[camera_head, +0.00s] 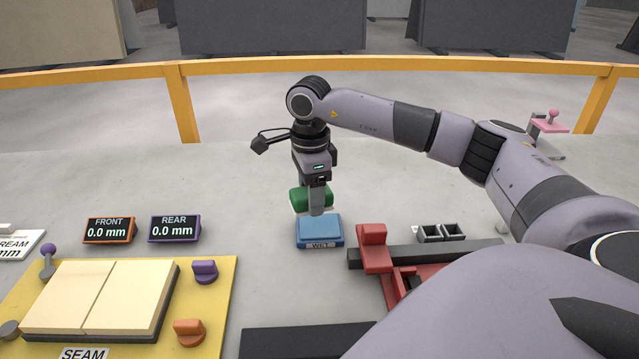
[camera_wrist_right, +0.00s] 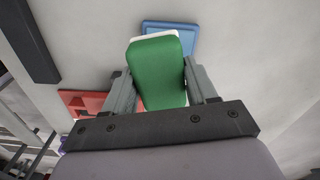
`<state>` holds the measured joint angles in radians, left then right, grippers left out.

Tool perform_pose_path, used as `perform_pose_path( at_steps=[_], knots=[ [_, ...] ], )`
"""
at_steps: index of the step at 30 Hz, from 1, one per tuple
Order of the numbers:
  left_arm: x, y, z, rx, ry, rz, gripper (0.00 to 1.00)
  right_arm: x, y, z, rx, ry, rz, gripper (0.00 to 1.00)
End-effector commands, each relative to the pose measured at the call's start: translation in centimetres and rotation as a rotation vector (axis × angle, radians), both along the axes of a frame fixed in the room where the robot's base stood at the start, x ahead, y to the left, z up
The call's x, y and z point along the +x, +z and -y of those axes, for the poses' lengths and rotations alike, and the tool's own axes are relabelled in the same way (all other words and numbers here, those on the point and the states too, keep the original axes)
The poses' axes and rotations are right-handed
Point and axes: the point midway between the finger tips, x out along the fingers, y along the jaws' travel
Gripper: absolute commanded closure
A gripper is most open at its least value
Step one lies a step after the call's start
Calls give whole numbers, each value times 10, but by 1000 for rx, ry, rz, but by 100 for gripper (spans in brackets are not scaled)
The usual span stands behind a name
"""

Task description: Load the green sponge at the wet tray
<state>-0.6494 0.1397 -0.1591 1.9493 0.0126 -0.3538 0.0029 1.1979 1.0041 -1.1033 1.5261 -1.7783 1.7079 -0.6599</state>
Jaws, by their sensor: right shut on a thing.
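The green sponge (camera_head: 309,197) has a pale underside and hangs from my right gripper (camera_head: 316,208), just above the back of the wet tray. In the right wrist view the sponge (camera_wrist_right: 157,72) fills the space between the fingers of my right gripper (camera_wrist_right: 163,85), which is shut on it. The wet tray (camera_head: 319,230) is a small blue tray with a "WET" label on its front. It shows in the right wrist view (camera_wrist_right: 180,33) beyond the sponge, partly hidden by it. The sponge appears apart from the tray, but the exact gap is hard to tell. My left gripper is out of view.
A red clamp-like fixture (camera_head: 373,236) and a dark bar stand right of the tray. A yellow board (camera_head: 222,285) with two cream slabs lies at the left, below the FRONT (camera_head: 109,230) and REAR (camera_head: 174,228) displays. The grey surface left of the tray is clear.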

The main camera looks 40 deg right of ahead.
Motion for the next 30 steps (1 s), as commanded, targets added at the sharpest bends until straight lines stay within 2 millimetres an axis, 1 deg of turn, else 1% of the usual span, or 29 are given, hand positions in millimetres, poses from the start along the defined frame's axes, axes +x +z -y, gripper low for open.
perform_pose_path(
  at_steps=[1, 3, 6, 13, 17, 27, 30],
  knots=[
    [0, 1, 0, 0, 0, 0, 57, 0, 2, 7, 0, -64, -1, 67],
    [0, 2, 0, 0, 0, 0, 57, 0, 3, 13, 1, -139, -1, 67],
    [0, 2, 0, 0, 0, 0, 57, 1, 4, 20, 1, -211, -1, 67],
    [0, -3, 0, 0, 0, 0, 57, 1, -1, 24, 2, -256, -1, 67],
    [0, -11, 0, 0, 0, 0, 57, 1, -11, 23, 1, -254, -1, 67],
    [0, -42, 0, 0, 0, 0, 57, 1, -47, 23, 2, -251, -1, 67],
    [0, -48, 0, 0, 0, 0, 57, 1, -53, 23, 2, -251, -1, 67]
  ],
)
